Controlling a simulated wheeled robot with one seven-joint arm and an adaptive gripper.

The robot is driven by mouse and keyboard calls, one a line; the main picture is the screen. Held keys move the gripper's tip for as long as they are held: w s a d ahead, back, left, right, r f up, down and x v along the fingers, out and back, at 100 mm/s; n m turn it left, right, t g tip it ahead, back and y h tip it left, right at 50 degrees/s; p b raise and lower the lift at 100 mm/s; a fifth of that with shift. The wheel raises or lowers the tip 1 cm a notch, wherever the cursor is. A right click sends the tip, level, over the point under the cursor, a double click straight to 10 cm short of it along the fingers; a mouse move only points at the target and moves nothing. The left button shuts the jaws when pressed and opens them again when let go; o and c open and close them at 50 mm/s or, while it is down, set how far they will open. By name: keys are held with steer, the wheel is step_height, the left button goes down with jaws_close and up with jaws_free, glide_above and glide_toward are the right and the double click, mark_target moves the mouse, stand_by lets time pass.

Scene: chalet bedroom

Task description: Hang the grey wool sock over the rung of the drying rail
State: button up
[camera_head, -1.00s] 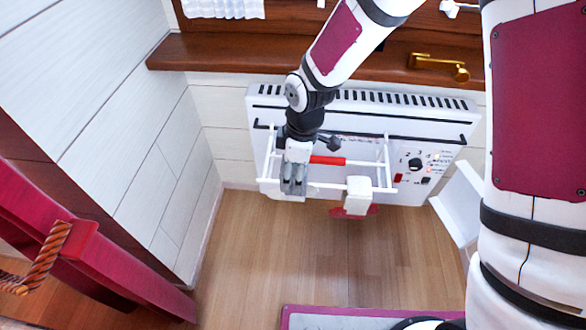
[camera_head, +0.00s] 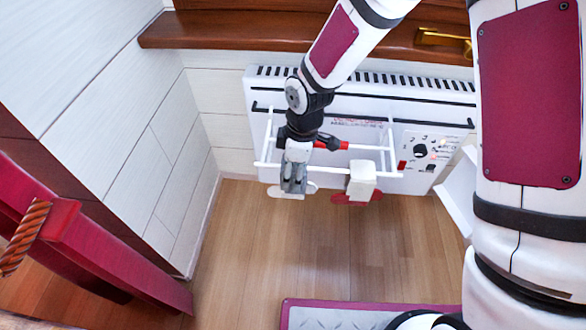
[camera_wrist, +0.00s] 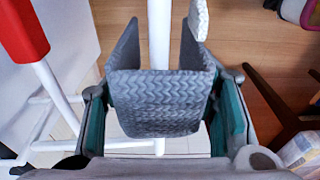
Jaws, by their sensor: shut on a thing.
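The grey wool sock (camera_wrist: 158,100) is a zigzag-knit piece held between the fingers of my gripper (camera_wrist: 163,122). In the wrist view its top lies across the white rung (camera_wrist: 158,30), with a flap on either side and a pale end at the upper right. The rung shows beyond and below the sock; contact between them is hidden. In the head view my gripper (camera_head: 293,180) is at the left part of the drying rail's front rung (camera_head: 325,170), with a pale sock end showing below it. The drying rail (camera_head: 388,135) is a white frame on the heater.
A white and red sock (camera_head: 362,181) hangs on the rung to the right of my gripper. A red piece (camera_head: 332,145) sits on the rail behind. The white heater (camera_head: 440,100) is behind, below a wooden sill (camera_head: 220,37). The wooden floor (camera_head: 300,250) in front is clear.

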stand_by(0.4)
steer(key=o, duration=1.2)
steer(key=r, duration=0.4)
steer(key=d+r, duration=0.1)
steer(key=r, duration=0.7)
steer(key=shift+d, duration=0.2)
